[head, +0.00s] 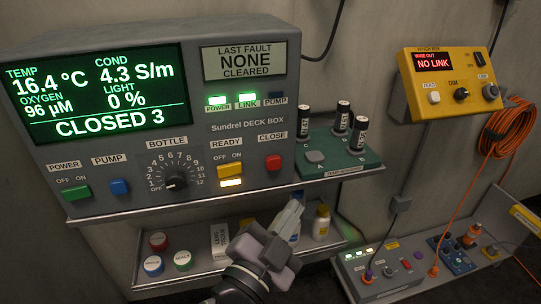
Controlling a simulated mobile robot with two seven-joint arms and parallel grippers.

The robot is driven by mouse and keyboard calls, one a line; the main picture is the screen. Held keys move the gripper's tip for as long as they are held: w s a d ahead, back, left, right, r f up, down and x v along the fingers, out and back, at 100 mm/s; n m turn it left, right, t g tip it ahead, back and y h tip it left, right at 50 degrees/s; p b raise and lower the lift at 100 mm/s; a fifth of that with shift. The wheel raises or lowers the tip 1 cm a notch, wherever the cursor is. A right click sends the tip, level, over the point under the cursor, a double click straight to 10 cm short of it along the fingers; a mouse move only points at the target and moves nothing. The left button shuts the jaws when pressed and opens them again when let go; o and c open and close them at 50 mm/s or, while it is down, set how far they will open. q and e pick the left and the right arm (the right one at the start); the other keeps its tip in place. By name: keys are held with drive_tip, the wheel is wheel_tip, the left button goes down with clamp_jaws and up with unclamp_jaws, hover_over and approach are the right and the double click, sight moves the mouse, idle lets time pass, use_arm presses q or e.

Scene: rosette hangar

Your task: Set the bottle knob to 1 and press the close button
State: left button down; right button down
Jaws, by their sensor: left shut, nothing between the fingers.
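The grey deck box (108,151) stands on a shelf. Its black bottle knob (177,181) sits in a dial marked 1 to 12. A small pale mark on the knob seems to point lower left, towards 1. The red close button (273,162) is at the panel's right. The green screen (95,90) reads "CLOSED 3". My left gripper (298,206) is shut and empty, below and slightly right of the close button, apart from the panel. My right gripper is not in view.
The yellow ready switch (230,170) has a lit lamp below it. A green rack (345,160) with black-topped vials stands right of the box. The lower shelf (207,262) holds jars and bottles. A yellow box (447,85) and orange cable (505,130) hang at right.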

sight(274, 163)
use_arm(q)
drive_tip(key=shift+d+r, duration=0.1)
drive_tip(key=shift+r, duration=0.1)
drive_tip(key=shift+w+a, duration=0.5)
drive_tip(key=shift+w, duration=0.9)
drive_tip(key=shift+w+a, duration=0.45)
drive_tip(key=shift+w, duration=0.95)
drive_tip(key=shift+w+a, duration=0.5)
drive_tip(key=shift+w, duration=0.9)
drive_tip(key=shift+w, duration=0.1)
drive_tip(key=shift+w+a+p, duration=0.1)
drive_tip(key=shift+w+p, duration=0.2)
